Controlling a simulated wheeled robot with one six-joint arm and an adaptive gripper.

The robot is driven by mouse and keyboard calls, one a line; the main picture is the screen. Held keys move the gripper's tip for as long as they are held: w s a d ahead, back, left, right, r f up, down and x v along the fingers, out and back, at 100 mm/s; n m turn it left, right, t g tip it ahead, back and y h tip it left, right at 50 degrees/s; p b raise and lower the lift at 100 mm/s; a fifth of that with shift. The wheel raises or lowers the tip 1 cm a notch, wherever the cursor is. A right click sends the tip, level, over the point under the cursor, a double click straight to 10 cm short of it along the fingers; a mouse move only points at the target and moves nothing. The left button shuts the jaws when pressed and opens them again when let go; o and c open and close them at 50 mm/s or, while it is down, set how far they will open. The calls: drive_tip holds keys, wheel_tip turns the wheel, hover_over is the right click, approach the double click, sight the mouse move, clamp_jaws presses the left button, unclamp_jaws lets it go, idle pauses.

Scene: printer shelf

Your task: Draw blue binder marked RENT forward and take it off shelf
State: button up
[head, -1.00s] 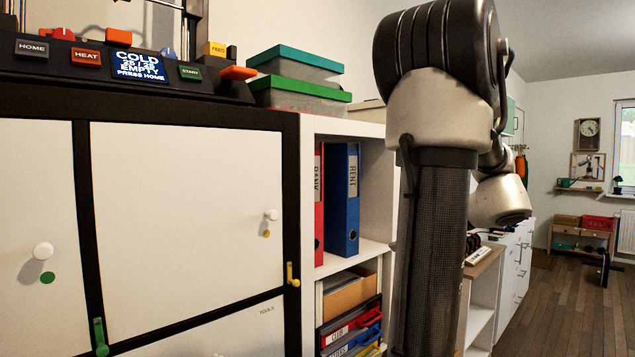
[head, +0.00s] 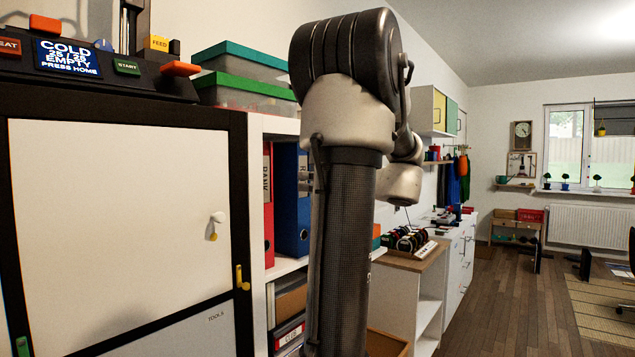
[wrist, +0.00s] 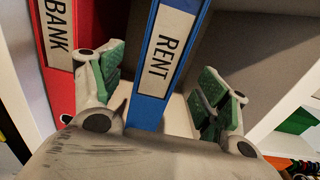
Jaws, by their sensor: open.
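The blue binder (wrist: 152,102), labelled RENT, stands upright on the shelf beside the red BANK binder (wrist: 88,25). My gripper (wrist: 160,92) is open in the wrist view. Its green-padded fingers are on either side of the blue binder's spine. The left finger is in front of the red binder, close to the gap between the binders. The right finger is over the empty space right of the blue binder. In the head view the gripper is hidden behind my arm.
The red binder stands close on the left. The white shelf unit (head: 256,215) has a side wall right of the bay. Below are trays and a CLUB folder (head: 289,335). Green-lidded boxes (head: 240,92) sit on top.

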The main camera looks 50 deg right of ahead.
drive_tip(key=w, duration=0.7)
drive_tip(key=shift+a, duration=0.25)
drive_tip(key=shift+w, duration=0.1)
clamp_jaws()
